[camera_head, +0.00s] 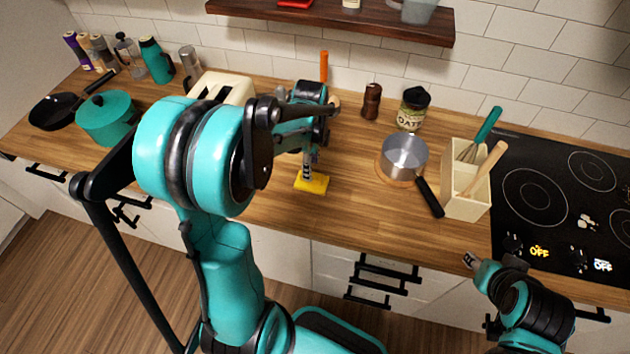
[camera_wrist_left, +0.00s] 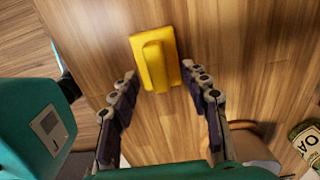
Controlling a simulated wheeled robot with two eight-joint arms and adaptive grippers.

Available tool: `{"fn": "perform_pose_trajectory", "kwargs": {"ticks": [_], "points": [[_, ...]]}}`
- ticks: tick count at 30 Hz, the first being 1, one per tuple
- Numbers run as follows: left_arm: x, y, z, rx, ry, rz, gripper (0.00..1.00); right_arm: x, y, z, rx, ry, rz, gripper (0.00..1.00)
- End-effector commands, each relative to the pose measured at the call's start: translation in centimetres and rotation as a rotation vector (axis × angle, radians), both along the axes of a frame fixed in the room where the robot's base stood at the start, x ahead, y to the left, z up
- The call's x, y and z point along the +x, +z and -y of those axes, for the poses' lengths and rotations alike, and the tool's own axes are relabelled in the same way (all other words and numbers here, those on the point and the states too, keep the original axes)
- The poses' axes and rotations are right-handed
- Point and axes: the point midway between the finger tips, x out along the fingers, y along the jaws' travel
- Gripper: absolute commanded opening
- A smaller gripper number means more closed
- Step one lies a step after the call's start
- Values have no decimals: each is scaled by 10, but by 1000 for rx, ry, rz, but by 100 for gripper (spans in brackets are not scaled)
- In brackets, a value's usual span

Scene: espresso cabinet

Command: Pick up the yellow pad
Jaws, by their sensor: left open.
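The yellow pad (camera_head: 312,184) lies flat on the wooden counter near its front edge. In the left wrist view the pad (camera_wrist_left: 166,42) shows a raised ridge along its middle, and it sits beyond and between the fingertips. My left gripper (camera_head: 309,174) points down just above the pad and is open; it also shows in the left wrist view (camera_wrist_left: 160,82) with its fingers spread and nothing between them. In the head view the fingers partly cover the pad. My right gripper (camera_head: 474,262) is low at the right, in front of the counter edge; its fingers are too small to read.
A saucepan (camera_head: 404,155) with a black handle and a utensil box (camera_head: 467,190) stand to the right, before the black cooktop (camera_head: 540,200). A toaster (camera_head: 222,85) is behind my left arm. A jar (camera_head: 412,108) and a pepper mill (camera_head: 371,102) stand behind. The counter around the pad is clear.

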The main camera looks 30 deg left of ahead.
Motion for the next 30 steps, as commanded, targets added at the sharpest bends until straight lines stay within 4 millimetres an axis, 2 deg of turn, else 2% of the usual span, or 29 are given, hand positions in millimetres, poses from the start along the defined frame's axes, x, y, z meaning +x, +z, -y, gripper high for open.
{"fn": "perform_pose_trajectory", "kwargs": {"ticks": [3,7,16,17,21,22,30], "points": [[-3,-22,4,0,-1,0,47,0,-10,0,0,0,0,40],[-3,-38,4,0,1,1,47,0,-15,0,0,0,0,40],[-3,-42,4,0,1,1,47,0,-15,0,0,0,0,40],[-3,-42,4,0,1,1,41,0,-15,0,0,0,0,40],[-3,-42,4,0,2,1,4,0,-15,0,0,0,0,40],[-3,-42,4,0,2,1,0,0,-15,0,0,0,0,40],[-3,-42,4,0,2,1,0,0,-15,0,0,0,0,40]]}}
